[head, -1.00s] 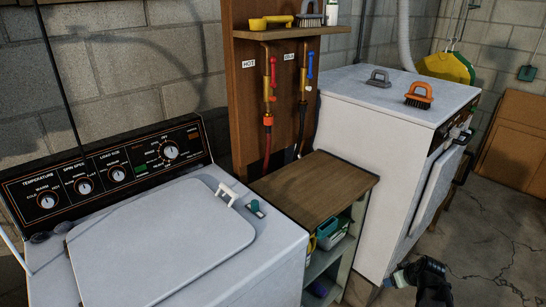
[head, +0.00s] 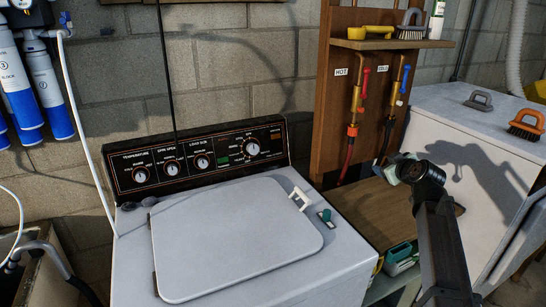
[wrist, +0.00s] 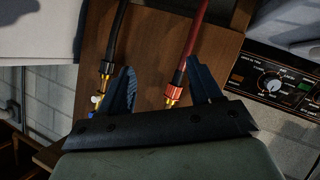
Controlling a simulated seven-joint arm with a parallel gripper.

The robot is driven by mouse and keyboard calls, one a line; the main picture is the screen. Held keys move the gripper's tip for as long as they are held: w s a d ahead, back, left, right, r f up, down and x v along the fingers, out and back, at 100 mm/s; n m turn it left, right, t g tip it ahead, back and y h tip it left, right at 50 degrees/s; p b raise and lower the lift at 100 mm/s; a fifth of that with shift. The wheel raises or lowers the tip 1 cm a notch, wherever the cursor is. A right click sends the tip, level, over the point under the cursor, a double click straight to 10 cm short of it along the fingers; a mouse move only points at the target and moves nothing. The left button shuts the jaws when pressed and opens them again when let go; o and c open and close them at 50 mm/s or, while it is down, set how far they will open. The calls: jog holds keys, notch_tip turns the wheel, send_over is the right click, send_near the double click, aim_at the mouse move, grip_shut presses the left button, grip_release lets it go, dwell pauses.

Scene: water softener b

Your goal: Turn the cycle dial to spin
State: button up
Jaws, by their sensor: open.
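The cycle dial (head: 253,161) is the large round knob at the right end of the washer's black control panel (head: 180,162) in the head view. Its pointer setting is too small to read. The dial also shows at the right edge of the wrist view (wrist: 273,82), turned sideways. My gripper (wrist: 161,72) is open and empty, with its two fingers apart in the wrist view. In the head view my gripper (head: 398,167) is above the wooden-topped cabinet, right of the washer and well apart from the dial. Its fingertips are hard to make out there.
Smaller knobs (head: 171,168) sit left of the dial. The washer lid (head: 235,235) is closed. A wooden board with hot and cold taps (head: 357,85) and hoses stands behind the cabinet (head: 372,210). A white machine (head: 460,150) with brushes on top is at the right.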

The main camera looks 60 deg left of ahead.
jog(key=s+a+f+g+y, duration=0.1)
jog(key=s+a+g+y, duration=0.15)
jog(key=s+a, duration=1.25)
jog(key=m+g, duration=0.2)
send_near(254, 150)
jog(key=shift+w+a+f, duration=0.1)
jog(key=shift+a, duration=0.25)
jog(key=x, duration=0.9)
jog(key=shift+c, duration=0.2)
jog(key=shift+d, duration=0.1)
jog(key=c, duration=0.6)
jog(key=shift+o, duration=0.2)
jog(key=n, duration=0.6)
jog(key=shift+n, duration=0.4)
jog(key=o, duration=0.8)
